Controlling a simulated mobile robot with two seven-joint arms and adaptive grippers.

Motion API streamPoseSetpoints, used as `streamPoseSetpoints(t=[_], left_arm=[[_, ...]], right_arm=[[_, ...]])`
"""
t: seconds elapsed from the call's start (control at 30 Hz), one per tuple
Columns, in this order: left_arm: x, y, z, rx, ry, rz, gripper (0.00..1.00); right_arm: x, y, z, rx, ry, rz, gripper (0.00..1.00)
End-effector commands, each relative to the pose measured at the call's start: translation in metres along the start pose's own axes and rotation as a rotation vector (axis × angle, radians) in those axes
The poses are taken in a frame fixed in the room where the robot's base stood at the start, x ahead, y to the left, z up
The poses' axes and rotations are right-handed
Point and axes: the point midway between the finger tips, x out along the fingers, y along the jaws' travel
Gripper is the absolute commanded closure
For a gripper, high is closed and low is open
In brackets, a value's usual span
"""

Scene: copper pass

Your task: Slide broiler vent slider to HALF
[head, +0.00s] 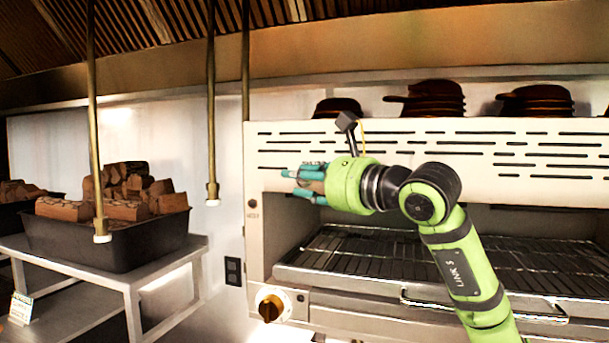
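The broiler (395,158) is a cream unit with a slotted front panel above an open rack. My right gripper (299,184), with teal fingers on a green wrist, is in front of the left part of this panel and points left. The fingers look slightly apart, but what lies between them is too small to make out. Small dark lettering (314,163) shows just above the fingers, too small to read. I cannot make out the vent slider; the gripper may hide it. My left gripper is not in view.
Below are a wire rack (400,262), a front handle bar (480,308) and a brass knob (270,306). Stacked dark pans (433,98) sit on top. Brass rods (212,110) hang at left, near a black bin (110,240) of wood chunks on a white table (185,255).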

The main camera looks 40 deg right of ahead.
Motion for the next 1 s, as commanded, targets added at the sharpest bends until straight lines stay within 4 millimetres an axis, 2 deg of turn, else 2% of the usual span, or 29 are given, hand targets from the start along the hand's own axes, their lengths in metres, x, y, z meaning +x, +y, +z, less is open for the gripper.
streamPoseSetpoints(t=[0.07, 0.1, 0.17, 0.2, 0.4, 0.6, 0.7, 1.0], left_arm=[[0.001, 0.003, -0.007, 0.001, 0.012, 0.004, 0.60], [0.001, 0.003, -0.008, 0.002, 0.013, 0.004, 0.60], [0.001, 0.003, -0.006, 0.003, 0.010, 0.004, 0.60], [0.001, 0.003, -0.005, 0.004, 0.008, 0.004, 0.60], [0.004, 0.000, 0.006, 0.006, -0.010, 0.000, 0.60], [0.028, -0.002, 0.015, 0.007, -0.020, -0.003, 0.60], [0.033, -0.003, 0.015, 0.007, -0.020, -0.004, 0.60], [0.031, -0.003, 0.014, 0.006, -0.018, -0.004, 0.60]], right_arm=[[0.000, 0.000, 0.000, 0.000, 0.000, 0.000, 0.64], [0.000, 0.000, 0.000, 0.000, 0.000, 0.000, 0.72], [0.000, 0.000, 0.000, 0.000, 0.000, 0.000, 0.96], [0.000, 0.000, 0.000, 0.000, 0.000, 0.000, 1.00], [-0.004, -0.001, -0.003, 0.000, 0.000, -0.004, 1.00], [-0.033, -0.011, -0.014, 0.000, 0.001, -0.010, 1.00], [-0.044, -0.015, -0.015, 0.000, 0.000, -0.007, 1.00], [-0.047, -0.018, -0.013, 0.000, -0.002, -0.006, 1.00]])
